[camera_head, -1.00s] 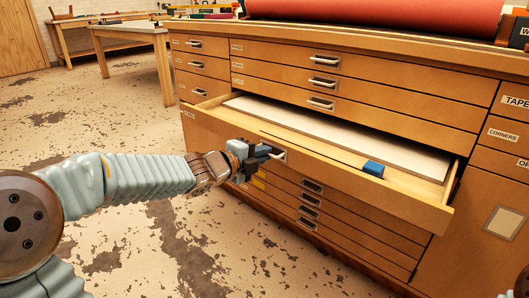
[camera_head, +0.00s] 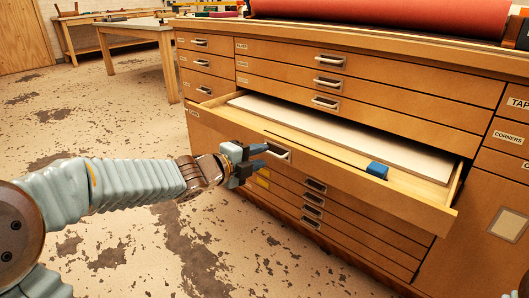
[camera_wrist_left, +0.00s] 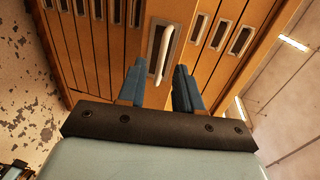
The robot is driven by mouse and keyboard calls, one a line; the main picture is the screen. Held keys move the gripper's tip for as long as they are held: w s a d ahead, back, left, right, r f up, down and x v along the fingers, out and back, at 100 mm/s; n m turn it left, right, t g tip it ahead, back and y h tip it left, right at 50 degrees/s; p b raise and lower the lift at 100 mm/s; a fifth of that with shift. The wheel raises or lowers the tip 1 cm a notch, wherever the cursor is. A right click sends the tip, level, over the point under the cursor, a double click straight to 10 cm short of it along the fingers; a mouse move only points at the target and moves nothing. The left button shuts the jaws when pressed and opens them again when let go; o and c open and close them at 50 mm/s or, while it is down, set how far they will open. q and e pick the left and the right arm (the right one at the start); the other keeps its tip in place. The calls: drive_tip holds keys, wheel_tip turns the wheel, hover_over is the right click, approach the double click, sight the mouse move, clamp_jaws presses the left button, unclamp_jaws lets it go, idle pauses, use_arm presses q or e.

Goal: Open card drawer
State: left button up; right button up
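The card drawer (camera_head: 395,197) is pulled out of the wooden cabinet, with pale card sheets (camera_head: 340,134) lying flat inside. Its metal handle (camera_head: 275,151) is on the front face, and the handle also shows in the left wrist view (camera_wrist_left: 164,47). My left gripper (camera_head: 262,157) is just in front of the handle, a little apart from it. In the left wrist view its two blue fingers (camera_wrist_left: 159,88) are spread, with nothing between the tips; the handle lies beyond them.
A small blue block (camera_head: 377,170) sits in the drawer near its front edge. Shut drawers with handles are above and below. A red roll (camera_head: 385,14) lies on the cabinet top. Worn floor (camera_head: 150,240) is clear in front. A workbench (camera_head: 130,28) stands behind at left.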

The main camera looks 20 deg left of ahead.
use_arm(q)
drive_tip(key=p+v, duration=0.2)
drive_tip(key=v, duration=0.8)
drive_tip(key=shift+s+p, duration=0.3)
drive_tip(key=shift+p, duration=0.05)
drive_tip(key=w+d+f+n+g+p, duration=0.1)
drive_tip(key=d+f+n+g+p, duration=0.15)
drive_tip(key=d+f+n, duration=0.65)
drive_tip(key=w+f+n+g+p, duration=0.15)
drive_tip(key=f+n+g, duration=0.35)
drive_tip(key=f, duration=1)
drive_tip(key=s+d+f+n+g+p, duration=0.1)
drive_tip(key=s+d+f+n+g, duration=0.2)
drive_tip(key=s+f, duration=0.5)
drive_tip(key=s+d+f+n+g+y+p, duration=0.1)
drive_tip(key=s+d+f+n+g+p, duration=0.1)
drive_tip(key=s+d+f+n, duration=0.3)
drive_tip(key=s+f+n+g, duration=0.1)
drive_tip(key=s+f, duration=0.1)
drive_tip(key=s, duration=0.1)
drive_tip(key=shift+s+f+n, duration=0.2)
drive_tip(key=shift+f+n, duration=0.2)
